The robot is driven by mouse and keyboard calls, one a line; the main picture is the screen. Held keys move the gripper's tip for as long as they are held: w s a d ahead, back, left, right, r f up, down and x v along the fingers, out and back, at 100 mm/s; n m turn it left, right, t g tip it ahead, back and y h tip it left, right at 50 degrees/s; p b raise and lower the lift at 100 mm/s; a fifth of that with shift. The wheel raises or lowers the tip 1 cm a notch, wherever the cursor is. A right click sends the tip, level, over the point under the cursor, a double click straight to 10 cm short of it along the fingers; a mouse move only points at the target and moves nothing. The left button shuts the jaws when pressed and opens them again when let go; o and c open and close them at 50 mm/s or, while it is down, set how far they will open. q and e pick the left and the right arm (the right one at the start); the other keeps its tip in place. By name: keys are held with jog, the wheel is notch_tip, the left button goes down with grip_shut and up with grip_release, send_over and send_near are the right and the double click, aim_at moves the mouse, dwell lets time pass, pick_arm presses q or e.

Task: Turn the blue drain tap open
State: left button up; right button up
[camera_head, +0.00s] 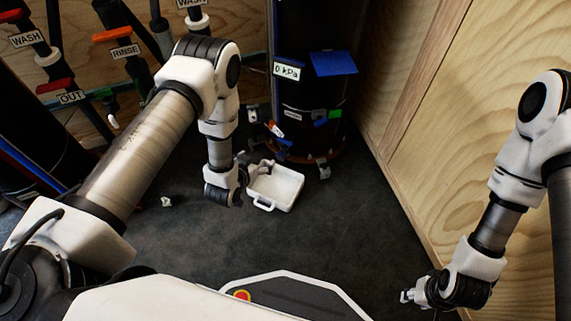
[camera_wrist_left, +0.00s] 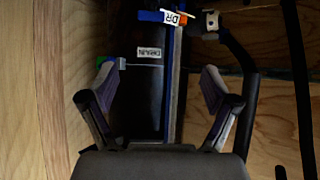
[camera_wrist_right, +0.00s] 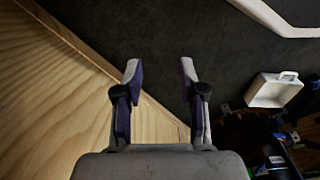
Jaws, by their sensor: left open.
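The blue drain tap (camera_wrist_left: 150,16) shows at the top of the left wrist view, with a white tag reading "DR" and an orange piece beside it. In the head view the tap (camera_head: 270,127) is small, low on the dark tank's left side. My left gripper (camera_head: 262,166) is beside the tap's area, above the white tray. In the left wrist view its fingers (camera_wrist_left: 157,80) are wide apart with nothing between them, and the tap lies beyond the fingertips. My right gripper (camera_head: 406,297) is open and empty at the lower right, far from the tap; its spread fingers (camera_wrist_right: 160,75) show in its wrist view.
A white tray (camera_head: 290,200) with a handle lies on the dark floor below the tank (camera_head: 300,90). Pipes with a red OUT valve (camera_head: 55,86) and an orange RINSE valve (camera_head: 112,34) stand left. A wooden wall (camera_head: 460,100) bounds the right.

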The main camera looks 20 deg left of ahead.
aim_at(284, 142)
pick_arm(q)
jog(key=w+d+f+t+h+b, duration=0.15)
jog(key=w+f+t+b, duration=0.45)
jog(key=w+f+b, duration=0.65)
jog(key=shift+m+t, duration=0.3)
jog(key=shift+m, duration=0.1)
jog(key=w+b, duration=0.1)
jog(key=b, duration=0.1)
jog(key=w+d+b, duration=0.1)
jog(key=w+b, duration=0.1)
jog(key=b, duration=0.1)
jog(key=w+b, duration=0.1)
jog(key=b, duration=0.1)
jog(key=shift+w+d+f+b, duration=0.2)
jog(key=shift+d+f+b, duration=0.1)
jog(key=shift+d+b, duration=0.1)
pick_arm(e)
jog(key=shift+t, duration=0.3)
jog(key=f, duration=0.8)
jog(key=w+f, duration=0.1)
jog(key=f, duration=0.7)
jog(key=w+f, duration=0.1)
jog(key=f, duration=0.8)
jog(key=shift+d, duration=0.1)
pick_arm(q)
jog(key=shift+w+r, duration=0.2)
jog(key=shift+w, duration=0.2)
jog(key=c, duration=1.2)
